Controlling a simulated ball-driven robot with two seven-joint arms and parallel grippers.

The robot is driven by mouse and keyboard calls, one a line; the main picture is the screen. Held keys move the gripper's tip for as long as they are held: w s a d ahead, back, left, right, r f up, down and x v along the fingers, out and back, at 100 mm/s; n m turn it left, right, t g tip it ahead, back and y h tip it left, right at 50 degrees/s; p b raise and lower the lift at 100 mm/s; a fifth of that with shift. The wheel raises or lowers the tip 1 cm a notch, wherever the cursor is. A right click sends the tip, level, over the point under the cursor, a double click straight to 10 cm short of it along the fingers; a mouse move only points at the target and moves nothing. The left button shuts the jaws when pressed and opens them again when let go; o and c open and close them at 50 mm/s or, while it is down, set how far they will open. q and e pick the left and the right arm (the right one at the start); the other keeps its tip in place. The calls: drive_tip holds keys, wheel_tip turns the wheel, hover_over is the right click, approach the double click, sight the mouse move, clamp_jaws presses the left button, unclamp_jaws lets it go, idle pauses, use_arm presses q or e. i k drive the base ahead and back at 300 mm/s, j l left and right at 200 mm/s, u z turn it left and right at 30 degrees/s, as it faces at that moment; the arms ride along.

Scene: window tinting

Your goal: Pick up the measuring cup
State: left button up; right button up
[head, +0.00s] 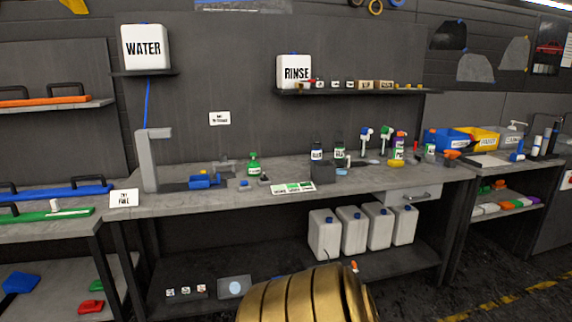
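I cannot make out a measuring cup for certain in the head view. The workbench (225,199) in front of me carries a green bottle (253,165), dark bottles (316,154) and several spray bottles with coloured tops, one of them green and orange (397,150). Small items among them are too small to tell apart. Neither of my grippers shows in the view.
A white WATER container (145,46) and a white RINSE container (293,69) stand on wall shelves. Several white jugs (324,234) stand on the lower shelf. Blue (445,139) and yellow (482,139) bins sit on the right bench. Open floor lies at the lower right.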

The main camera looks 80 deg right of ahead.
sight(342, 163)
drive_tip(key=z, duration=3.15)
drive_tip(key=i+l+u, duration=0.25)
drive_tip(key=i+l, duration=0.4)
drive_tip(key=i, duration=0.3)
drive_tip(key=i+l+u, duration=0.2)
drive_tip(key=i+l, duration=0.6)
drive_tip(key=i, duration=0.1)
